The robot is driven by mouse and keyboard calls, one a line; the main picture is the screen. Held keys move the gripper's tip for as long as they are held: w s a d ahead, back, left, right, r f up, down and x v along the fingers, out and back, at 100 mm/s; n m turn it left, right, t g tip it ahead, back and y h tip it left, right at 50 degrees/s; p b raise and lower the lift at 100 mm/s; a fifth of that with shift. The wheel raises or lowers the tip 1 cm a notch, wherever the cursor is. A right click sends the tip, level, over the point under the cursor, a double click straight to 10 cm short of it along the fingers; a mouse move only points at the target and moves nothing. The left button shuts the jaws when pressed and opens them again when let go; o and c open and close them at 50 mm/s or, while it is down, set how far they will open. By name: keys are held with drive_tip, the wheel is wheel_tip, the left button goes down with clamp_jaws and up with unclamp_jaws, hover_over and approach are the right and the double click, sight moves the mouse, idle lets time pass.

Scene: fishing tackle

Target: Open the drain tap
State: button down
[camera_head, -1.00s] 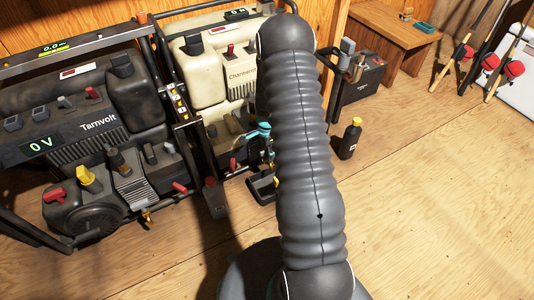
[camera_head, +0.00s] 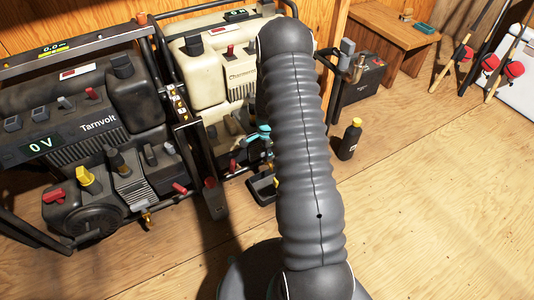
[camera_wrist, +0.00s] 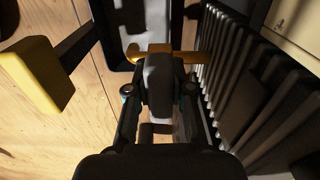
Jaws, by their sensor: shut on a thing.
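The drain tap shows in the wrist view as a brass body (camera_wrist: 187,57) with a grey lever handle (camera_wrist: 158,72) in front of it. My gripper (camera_wrist: 158,100) is shut on the grey handle, with a finger on either side. In the head view, teal parts of my gripper (camera_head: 258,134) show low by the cream generator (camera_head: 216,75), just left of my arm. My arm hides the tap and the fingertips there.
A dark generator (camera_head: 85,135) stands on the left, with a brass tap (camera_head: 147,217) low at its front. A black tray (camera_head: 262,188) lies on the floor below my gripper. In the wrist view, a yellow-ended part (camera_wrist: 32,75) is at left and dark fins (camera_wrist: 245,80) at right.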

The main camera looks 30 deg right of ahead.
drive_tip(key=n+b, duration=0.1)
drive_tip(key=n, duration=0.3)
drive_tip(key=shift+f, duration=0.1)
drive_tip(key=n+b, duration=0.1)
drive_tip(key=n, duration=0.3)
drive_tip(key=shift+n, duration=0.3)
drive_tip(key=n, duration=0.4)
drive_tip(key=shift+n+b, duration=0.45)
drive_tip(key=shift+n, duration=2.05)
drive_tip(key=c, duration=1)
unclamp_jaws()
